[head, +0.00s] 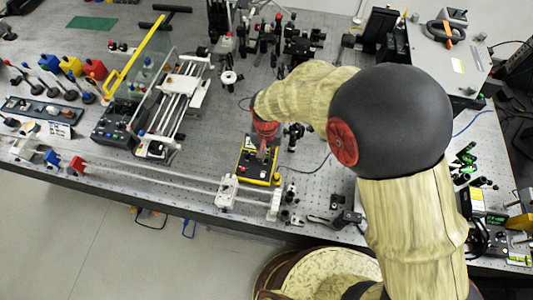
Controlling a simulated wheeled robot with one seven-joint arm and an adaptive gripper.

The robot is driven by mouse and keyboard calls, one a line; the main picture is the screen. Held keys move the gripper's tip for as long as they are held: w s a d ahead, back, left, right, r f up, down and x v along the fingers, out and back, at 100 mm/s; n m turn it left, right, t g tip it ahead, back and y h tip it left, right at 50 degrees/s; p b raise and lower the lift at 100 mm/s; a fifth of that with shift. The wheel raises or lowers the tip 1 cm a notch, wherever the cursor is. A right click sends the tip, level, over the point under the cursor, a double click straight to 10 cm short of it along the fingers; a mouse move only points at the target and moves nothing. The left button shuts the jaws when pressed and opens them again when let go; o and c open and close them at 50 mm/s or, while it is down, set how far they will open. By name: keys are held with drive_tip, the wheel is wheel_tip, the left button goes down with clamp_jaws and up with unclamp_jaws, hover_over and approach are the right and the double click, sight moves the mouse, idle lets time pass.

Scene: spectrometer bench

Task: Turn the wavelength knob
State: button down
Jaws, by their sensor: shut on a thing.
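A black box with yellow edges (256,175) sits on the bench near its front edge, in the middle of the head view. My gripper (263,153) reaches down onto the top of this box, with its red wrist part above it. My gripper is shut on the wavelength knob. The knob is mostly hidden by the fingers, so its angle cannot be read. The box sits flat on the bench.
A long rail with white carriages (228,190) runs along the bench's front edge, close to the box. A glass-covered instrument with a yellow bar (138,57) stands to the left. Optics mounts (270,36) crowd the back. Several posts and cables lie right of the box.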

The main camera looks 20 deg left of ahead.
sight(267, 157)
drive_tip(key=shift+m, duration=0.6)
drive_tip(key=c, duration=1.8)
unclamp_jaws()
wheel_tip(267, 157, up, 12)
